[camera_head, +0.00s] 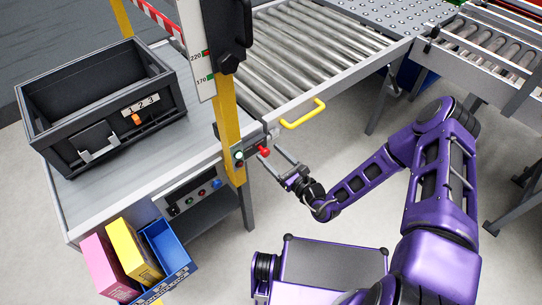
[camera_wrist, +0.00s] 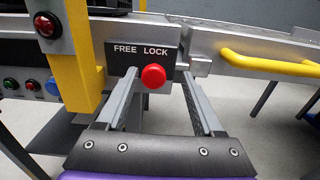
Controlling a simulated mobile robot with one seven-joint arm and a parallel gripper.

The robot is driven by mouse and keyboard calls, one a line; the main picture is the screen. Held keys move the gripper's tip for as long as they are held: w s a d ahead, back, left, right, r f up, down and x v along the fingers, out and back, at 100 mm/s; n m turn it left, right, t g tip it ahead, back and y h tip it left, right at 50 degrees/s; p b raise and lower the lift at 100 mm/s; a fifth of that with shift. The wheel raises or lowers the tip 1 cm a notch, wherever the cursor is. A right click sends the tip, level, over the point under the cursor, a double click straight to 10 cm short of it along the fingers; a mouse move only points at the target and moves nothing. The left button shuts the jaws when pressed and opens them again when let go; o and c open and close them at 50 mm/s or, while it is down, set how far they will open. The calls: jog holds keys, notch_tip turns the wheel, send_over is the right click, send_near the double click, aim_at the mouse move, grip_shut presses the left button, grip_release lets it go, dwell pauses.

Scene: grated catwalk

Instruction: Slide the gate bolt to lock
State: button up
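The gate bolt has a round red knob (camera_wrist: 153,76) on a dark plate (camera_wrist: 128,51) lettered FREE and LOCK. The knob sits below the plate's lettering, nearer the word LOCK in the wrist view. It also shows as a small red knob (camera_head: 264,152) in the head view. A conveyor gate section (camera_head: 315,95) with a yellow handle (camera_head: 303,114) is at its right. My gripper (camera_wrist: 160,88) is open, with its two grey fingers either side of the knob in the wrist view. In the head view my gripper (camera_head: 272,157) is just in front of the knob; contact cannot be told.
A yellow post (camera_wrist: 80,50) with a red lamp stands close left of the bolt plate. A button panel (camera_head: 196,196) is below the table. A black crate (camera_head: 100,105) sits on the table. Colored boxes (camera_head: 130,255) stand at lower left.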

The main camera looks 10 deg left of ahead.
jog(key=shift+s, duration=0.1)
jog(key=p+v, duration=0.1)
jog(key=v, duration=1.6)
jog(key=shift+d, duration=0.2)
